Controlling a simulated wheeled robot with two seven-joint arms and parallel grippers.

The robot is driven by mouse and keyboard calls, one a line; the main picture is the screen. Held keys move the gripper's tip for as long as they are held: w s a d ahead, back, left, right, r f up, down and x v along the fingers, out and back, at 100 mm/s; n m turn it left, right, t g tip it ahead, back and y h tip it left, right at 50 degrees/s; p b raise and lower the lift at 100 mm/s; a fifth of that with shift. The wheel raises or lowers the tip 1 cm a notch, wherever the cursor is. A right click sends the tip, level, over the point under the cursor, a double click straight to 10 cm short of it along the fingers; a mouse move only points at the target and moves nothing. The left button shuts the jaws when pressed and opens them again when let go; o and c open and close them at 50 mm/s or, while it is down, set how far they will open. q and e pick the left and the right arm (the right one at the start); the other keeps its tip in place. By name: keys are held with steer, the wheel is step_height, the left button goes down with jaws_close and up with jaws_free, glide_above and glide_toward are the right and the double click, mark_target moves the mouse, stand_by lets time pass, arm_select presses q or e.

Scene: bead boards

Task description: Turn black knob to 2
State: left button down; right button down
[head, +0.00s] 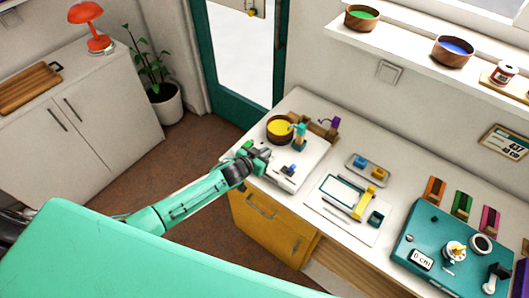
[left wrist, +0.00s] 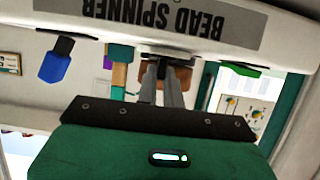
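The bead spinner board (head: 298,174) is a white panel on the counter with a yellow-filled bowl (head: 279,130). Its grey label, reading BEAD SPINNER, appears upside down in the left wrist view (left wrist: 172,18). My left gripper (head: 262,156) is at the board's front left part. In the left wrist view, its two grey fingers (left wrist: 167,72) stand close together at the board face, with a small dark part at their tips. This may be the black knob, but the fingers mostly hide it. A blue knob (left wrist: 55,62) stands clear to the left there. My right gripper is out of view.
A white board with a yellow bar (head: 364,204) lies right of the spinner, with a small tray (head: 368,169) behind it. A teal box (head: 430,236) with a display is further right. A wall shelf (head: 405,52) holds bowls. Floor lies left of the counter.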

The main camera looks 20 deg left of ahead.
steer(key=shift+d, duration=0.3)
